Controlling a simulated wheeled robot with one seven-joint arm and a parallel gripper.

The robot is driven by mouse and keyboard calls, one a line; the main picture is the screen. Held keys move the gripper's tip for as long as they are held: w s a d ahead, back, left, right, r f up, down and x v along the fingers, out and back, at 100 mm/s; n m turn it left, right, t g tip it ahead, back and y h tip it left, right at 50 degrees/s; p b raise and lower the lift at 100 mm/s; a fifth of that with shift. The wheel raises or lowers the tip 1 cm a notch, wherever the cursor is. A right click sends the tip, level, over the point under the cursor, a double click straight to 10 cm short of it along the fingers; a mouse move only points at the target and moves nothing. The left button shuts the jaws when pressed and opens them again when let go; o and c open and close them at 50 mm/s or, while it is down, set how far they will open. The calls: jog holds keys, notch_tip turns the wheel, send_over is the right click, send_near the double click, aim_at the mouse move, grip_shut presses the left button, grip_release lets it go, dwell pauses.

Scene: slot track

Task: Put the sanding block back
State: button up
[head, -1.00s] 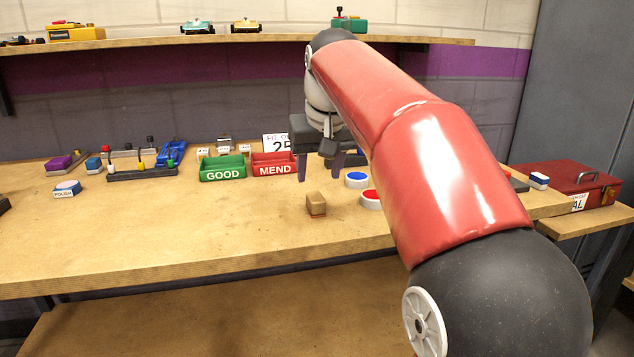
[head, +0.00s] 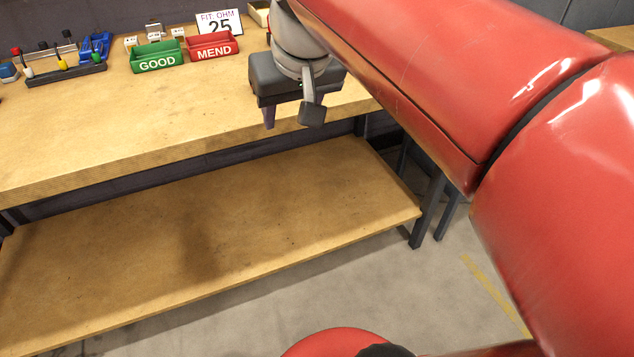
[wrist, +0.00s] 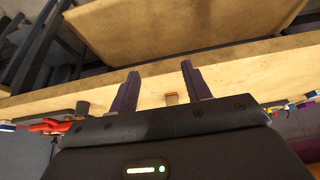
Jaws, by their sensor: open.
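A small tan block (wrist: 172,98), which looks like the sanding block, sits on the wooden bench top in the wrist view. In the head view the block does not show; my gripper and arm cover part of the bench. My gripper (head: 287,115) hangs over the front part of the bench with its purple fingers pointing down. It is open and empty; the spread fingers also show in the wrist view (wrist: 160,72). No holder for the block can be made out.
A green GOOD bin (head: 158,61) and a red MEND bin (head: 212,48) stand at the back, with a sign (head: 219,22) behind. A dark rack (head: 66,74) with coloured plugs is at the left. A lower shelf (head: 210,240) lies under the bench. The front left bench top is clear.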

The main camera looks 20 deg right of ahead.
jog(key=s+f, duration=1.1)
jog(key=f, duration=0.3)
jog(key=shift+f, duration=0.3)
dwell(1.1)
